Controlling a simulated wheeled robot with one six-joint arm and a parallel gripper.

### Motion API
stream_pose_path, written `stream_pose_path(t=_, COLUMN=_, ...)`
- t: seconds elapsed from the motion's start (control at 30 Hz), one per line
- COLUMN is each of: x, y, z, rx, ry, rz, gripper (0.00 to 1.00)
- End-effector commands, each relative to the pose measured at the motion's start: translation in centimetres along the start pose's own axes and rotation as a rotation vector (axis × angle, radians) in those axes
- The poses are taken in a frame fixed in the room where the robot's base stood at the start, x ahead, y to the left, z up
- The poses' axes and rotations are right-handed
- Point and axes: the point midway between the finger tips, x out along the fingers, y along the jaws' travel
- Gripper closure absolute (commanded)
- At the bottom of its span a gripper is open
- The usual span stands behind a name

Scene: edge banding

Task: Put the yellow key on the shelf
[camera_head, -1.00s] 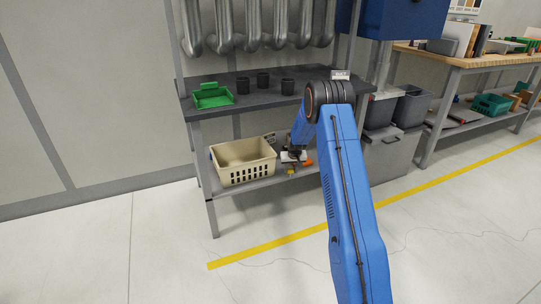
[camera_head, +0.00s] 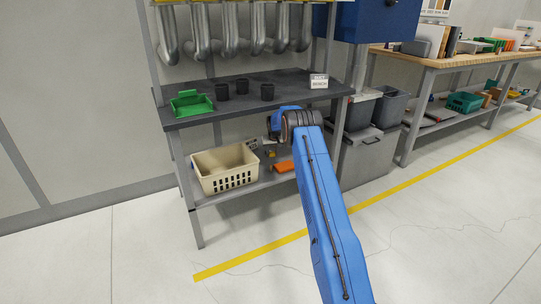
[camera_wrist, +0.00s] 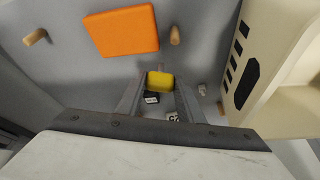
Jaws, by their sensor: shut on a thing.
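The yellow key (camera_wrist: 160,81) is between the fingertips of my gripper (camera_wrist: 158,92) in the wrist view, and my gripper is shut on it. Only its blocky yellow end shows. The grey lower shelf (camera_head: 250,187) is under the dark bench top. The shelf surface (camera_wrist: 100,75) fills much of the wrist view behind the key. I cannot tell the gap between key and shelf.
A cream basket (camera_head: 225,168) stands on the lower shelf to the left of my gripper; its wall (camera_wrist: 240,70) is close on the right in the wrist view. An orange block (camera_wrist: 122,30) and several small pegs lie on the shelf. The bench top (camera_head: 220,108) overhangs above.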

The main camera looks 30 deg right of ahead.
Motion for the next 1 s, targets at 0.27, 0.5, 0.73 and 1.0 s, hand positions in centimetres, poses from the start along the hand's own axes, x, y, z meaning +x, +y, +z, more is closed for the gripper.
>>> stream_pose_path(t=0.27, x=1.5, y=0.0, z=-3.4, rx=0.0, ry=0.001, rz=0.0, gripper=0.88)
stream_pose_path(t=0.5, x=1.8, y=0.0, z=-4.3, rx=0.0, ry=0.001, rz=0.0, gripper=0.88)
stream_pose_path(t=0.73, x=3.6, y=0.0, z=-3.8, rx=0.0, ry=-0.002, rz=0.0, gripper=0.88)
stream_pose_path(t=1.0, x=5.1, y=0.0, z=-3.3, rx=0.0, ry=0.001, rz=0.0, gripper=0.88)
